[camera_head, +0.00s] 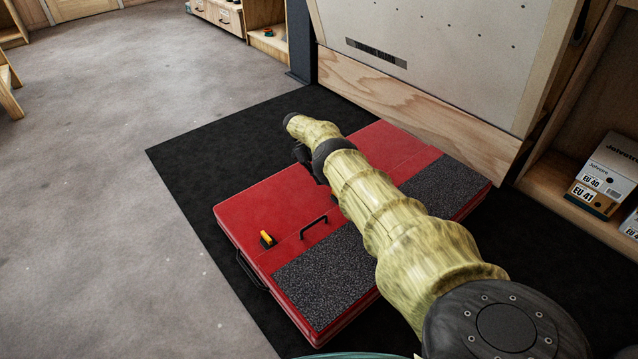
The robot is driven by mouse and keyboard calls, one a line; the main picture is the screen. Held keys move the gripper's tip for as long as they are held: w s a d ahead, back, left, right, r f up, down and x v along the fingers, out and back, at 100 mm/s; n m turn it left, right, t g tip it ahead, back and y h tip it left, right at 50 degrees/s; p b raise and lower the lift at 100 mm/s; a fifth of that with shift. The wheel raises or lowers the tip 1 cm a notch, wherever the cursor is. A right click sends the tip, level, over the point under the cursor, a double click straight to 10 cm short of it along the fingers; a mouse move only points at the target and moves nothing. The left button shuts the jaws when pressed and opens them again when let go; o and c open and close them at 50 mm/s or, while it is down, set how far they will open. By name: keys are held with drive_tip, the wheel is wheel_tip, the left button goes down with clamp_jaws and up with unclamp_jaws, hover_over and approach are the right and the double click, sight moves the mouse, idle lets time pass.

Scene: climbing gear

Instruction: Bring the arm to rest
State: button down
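My arm reaches from the bottom right up over a red crash pad, and its far end is near the pad's back left part. My gripper (303,157) shows only as a small dark shape beside the arm's far end. Its fingers are too hidden and small to tell whether they are open or shut. I see nothing held in it.
The red and dark grey pad (262,207) lies on a black mat (205,165). A small yellow-and-black item (267,239) and a black handle (313,227) are on its top. A climbing panel (430,50) stands behind; shoe boxes (605,175) sit on a right shelf. Left floor is clear.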

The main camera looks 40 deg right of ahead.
drive_tip(key=shift+w+f+b, duration=0.1)
drive_tip(key=shift+w+b, duration=0.2)
drive_tip(key=shift+b, duration=0.1)
